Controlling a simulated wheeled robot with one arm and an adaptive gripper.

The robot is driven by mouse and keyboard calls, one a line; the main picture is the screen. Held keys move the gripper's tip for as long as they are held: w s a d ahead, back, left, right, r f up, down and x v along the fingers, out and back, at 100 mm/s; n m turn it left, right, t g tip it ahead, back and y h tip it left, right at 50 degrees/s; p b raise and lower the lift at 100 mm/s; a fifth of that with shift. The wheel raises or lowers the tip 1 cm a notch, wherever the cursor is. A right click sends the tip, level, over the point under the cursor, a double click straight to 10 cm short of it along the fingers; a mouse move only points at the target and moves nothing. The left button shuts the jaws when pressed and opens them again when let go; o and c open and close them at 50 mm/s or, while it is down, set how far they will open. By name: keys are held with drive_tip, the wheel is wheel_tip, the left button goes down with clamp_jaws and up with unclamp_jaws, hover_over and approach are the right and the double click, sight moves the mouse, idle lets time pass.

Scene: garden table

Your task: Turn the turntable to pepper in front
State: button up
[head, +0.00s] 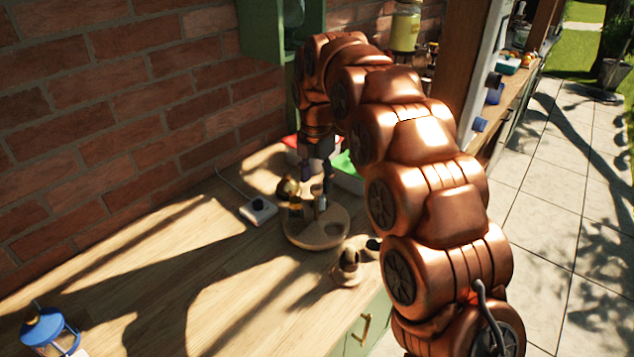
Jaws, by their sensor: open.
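A round wooden turntable (318,241) sits on the wooden counter near the middle of the head view. A gold-coloured item (290,187) with a rounded top stands on its left side, and a small grey cylinder (320,203) stands near its middle. I cannot tell which item is the pepper. My gripper (318,190) points down over the back part of the turntable, its fingers close to the items there. It is open. I cannot tell whether a finger touches anything. My arm hides part of the area to the right.
A white box with a black knob (258,210) and a cable lies left of the turntable. Small brown items (348,267) stand at its front right. Red (292,143) and green (347,163) containers are behind. A blue lantern (48,330) stands front left. The counter's left middle is clear.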

wheel_tip(320, 180, up, 6)
drive_tip(key=shift+f, duration=0.2)
drive_tip(key=shift+r, duration=0.2)
